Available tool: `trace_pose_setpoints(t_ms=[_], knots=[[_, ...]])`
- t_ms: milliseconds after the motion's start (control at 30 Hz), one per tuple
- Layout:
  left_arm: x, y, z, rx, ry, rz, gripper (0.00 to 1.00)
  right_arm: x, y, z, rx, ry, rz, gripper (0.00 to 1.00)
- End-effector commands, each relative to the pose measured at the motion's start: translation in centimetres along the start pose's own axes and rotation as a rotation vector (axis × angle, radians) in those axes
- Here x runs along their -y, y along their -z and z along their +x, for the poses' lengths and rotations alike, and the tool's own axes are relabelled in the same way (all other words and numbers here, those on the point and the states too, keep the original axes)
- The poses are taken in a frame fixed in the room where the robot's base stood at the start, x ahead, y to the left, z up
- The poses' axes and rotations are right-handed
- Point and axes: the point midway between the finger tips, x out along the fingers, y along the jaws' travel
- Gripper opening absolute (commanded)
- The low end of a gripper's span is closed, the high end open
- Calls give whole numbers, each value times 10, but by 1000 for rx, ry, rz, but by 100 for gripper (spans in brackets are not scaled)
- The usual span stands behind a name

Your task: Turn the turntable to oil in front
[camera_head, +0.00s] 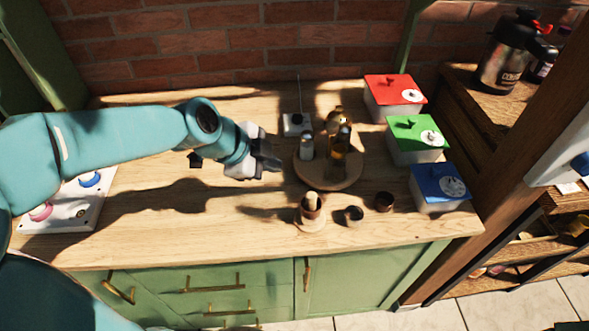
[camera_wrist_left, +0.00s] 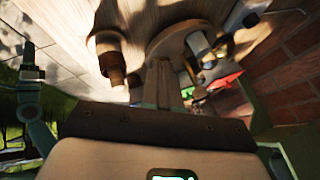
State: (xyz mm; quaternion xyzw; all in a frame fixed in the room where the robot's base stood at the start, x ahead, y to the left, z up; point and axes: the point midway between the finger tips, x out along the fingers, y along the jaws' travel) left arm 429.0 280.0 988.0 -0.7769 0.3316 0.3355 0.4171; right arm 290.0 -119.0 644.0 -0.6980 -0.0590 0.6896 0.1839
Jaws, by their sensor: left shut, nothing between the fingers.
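The turntable (camera_head: 327,182) is a round wooden disc on the worktop, right of centre in the head view. An amber bottle (camera_head: 340,143) and a smaller pale bottle (camera_head: 307,147) stand on it, with another brownish item partly hidden behind the amber one. My left gripper (camera_head: 276,165) is shut and empty, just left of the turntable; I cannot tell whether it touches the rim. In the left wrist view the shut fingers (camera_wrist_left: 165,82) point toward the turntable (camera_wrist_left: 178,32), whose bottles are partly hidden. My right gripper is not in view.
A wooden holder (camera_head: 310,214) and two small dark cups (camera_head: 354,214) stand in front of the turntable. Red (camera_head: 394,97), green (camera_head: 417,139) and blue (camera_head: 440,187) lidded boxes line the right. A white panel with knobs (camera_head: 68,203) lies at left. A brick wall closes the back.

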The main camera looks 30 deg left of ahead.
Motion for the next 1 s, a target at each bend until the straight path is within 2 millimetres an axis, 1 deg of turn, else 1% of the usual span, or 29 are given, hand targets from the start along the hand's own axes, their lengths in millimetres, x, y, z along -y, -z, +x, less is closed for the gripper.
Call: trace_pose_setpoints(t_ms=[167,400,533,567,600,700,800,1000], knots=[[-1,0,20,-1,-7,-1,0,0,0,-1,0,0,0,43],[-2,-2,72,1,-7,-3,0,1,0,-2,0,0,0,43],[-3,-4,98,2,-6,-3,0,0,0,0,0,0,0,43],[2,-3,100,2,-2,-4,0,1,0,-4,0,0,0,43],[11,-2,100,3,-1,-3,0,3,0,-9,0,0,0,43],[23,-3,106,2,-1,-4,0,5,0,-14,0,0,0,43],[30,-3,111,2,-1,-3,0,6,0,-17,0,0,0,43],[34,-4,115,1,0,-2,0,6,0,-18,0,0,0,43]])
